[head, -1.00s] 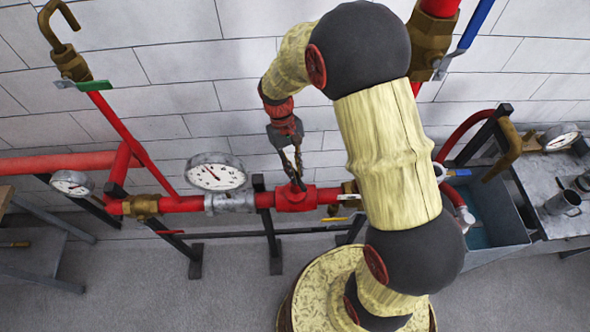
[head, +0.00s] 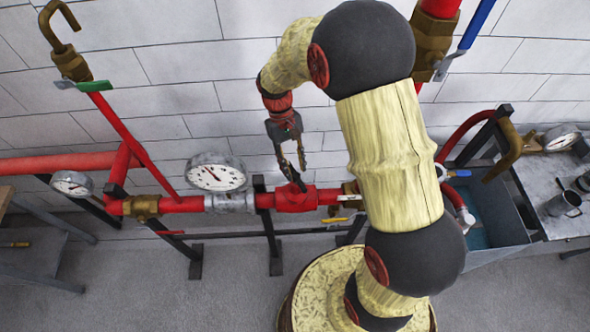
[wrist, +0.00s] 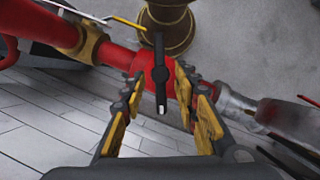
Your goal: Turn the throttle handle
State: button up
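The throttle handle (wrist: 160,72) is a narrow black bar with a pale tip, on top of a red valve body (head: 295,198) in the pipe run. In the wrist view it lies between the fingers of my gripper (wrist: 162,100), with a visible gap on both sides. My gripper is open and holds nothing. In the head view my gripper (head: 293,177) points down just above the valve body, and the handle is mostly hidden by the fingers.
A large pressure gauge (head: 216,172) stands left of the valve. A yellow lever (head: 336,219) sits to its right, near my arm. A green-handled valve (head: 92,86) is at the upper left. A sink (head: 490,215) and workbench stand at the right, and a white wall is behind.

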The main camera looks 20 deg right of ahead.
jog(key=v, duration=1)
jog(key=shift+w, duration=0.1)
jog(key=s+f+t+b, duration=0.4)
jog(key=s+b, duration=0.5)
jog(key=b, duration=0.3)
jog(key=s+d+f+m+t+b, duration=0.1)
jog(key=s+f+t+b, duration=0.3)
jog(key=s+b, duration=0.5)
jog(key=t+b, duration=0.2)
jog(key=b, duration=0.1)
jog(key=shift+s+y, duration=0.3)
jog(key=shift+s, duration=0.05)
jog(key=shift+r, duration=0.1)
dwell(0.8)
